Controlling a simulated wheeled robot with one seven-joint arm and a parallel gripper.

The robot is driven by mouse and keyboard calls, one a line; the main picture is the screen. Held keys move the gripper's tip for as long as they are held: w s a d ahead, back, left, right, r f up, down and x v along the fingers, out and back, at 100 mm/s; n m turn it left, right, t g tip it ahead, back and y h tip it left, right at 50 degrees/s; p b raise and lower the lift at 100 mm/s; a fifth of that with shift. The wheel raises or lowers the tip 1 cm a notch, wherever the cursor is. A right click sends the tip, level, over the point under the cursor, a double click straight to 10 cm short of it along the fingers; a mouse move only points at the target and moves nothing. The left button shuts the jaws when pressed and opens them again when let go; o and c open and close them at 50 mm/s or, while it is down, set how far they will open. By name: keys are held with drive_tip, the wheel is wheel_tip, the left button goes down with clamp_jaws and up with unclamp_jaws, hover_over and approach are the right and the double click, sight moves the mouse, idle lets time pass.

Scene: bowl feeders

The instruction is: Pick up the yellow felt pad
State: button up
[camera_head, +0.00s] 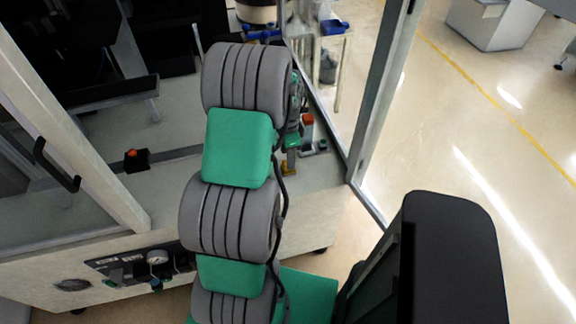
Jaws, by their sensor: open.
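A small yellow patch (288,169), perhaps the yellow felt pad, shows on the light bench top just right of my arm. Its outline is too small and too covered to be sure. My arm of grey and green links rises through the middle of the view and hides much of the bench. The end of my gripper (291,157) shows only as a small grey part just above the yellow patch. It is open. I cannot tell whether it touches the patch.
A red-topped block (307,122) and small fittings stand right of the gripper. A black box with a red button (137,160) sits left. Frame posts (380,90) bound the bench on the right. A panel with a gauge (157,257) is on the front.

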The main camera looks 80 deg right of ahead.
wheel_tip(320, 180, down, 4)
drive_tip(key=shift+d+f+p, duration=0.1)
drive_tip(key=shift+f+p, duration=0.15)
drive_tip(key=shift+p, duration=0.1)
clamp_jaws()
drive_tip(key=shift+r, duration=0.15)
idle(0.3)
drive_tip(key=shift+r, duration=0.3)
drive_tip(key=r, duration=0.1)
drive_tip(key=r+b, duration=0.1)
drive_tip(key=r, duration=0.1)
drive_tip(key=shift+s+a, duration=0.15)
drive_tip(key=shift+a, duration=0.05)
drive_tip(key=s+a+r+b, duration=0.1)
drive_tip(key=s+a+r, duration=0.5)
drive_tip(key=a+r, duration=0.3)
drive_tip(key=a, duration=0.3)
drive_tip(key=shift+a+b, duration=0.15)
drive_tip(key=shift+b, duration=0.2)
